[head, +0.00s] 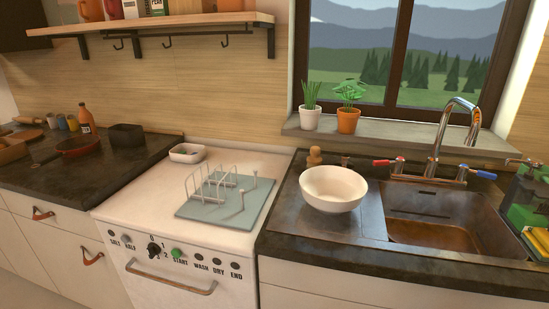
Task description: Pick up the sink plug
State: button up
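I cannot make out a sink plug for certain. The sink (455,204) is at the right, with a brownish basin whose drain I cannot make out. A small dark item (345,161) stands behind the white bowl, too small to identify. A wooden knobbed object (314,156) stands to its left. The white bowl (333,188) sits on the drainboard left of the basin and hides part of the surface behind it. My gripper is not in view.
A curved chrome tap (471,110) with red and blue handles rises behind the basin. Green and yellow items (530,210) crowd the right edge. A wire rack (212,186) stands on a blue-grey mat (240,206) left of the sink. Two potted plants stand on the sill.

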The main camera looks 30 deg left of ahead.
aim_at(345, 158)
jog(key=u, duration=0.6)
jog(key=i, duration=1.1)
jog(key=u, duration=0.35)
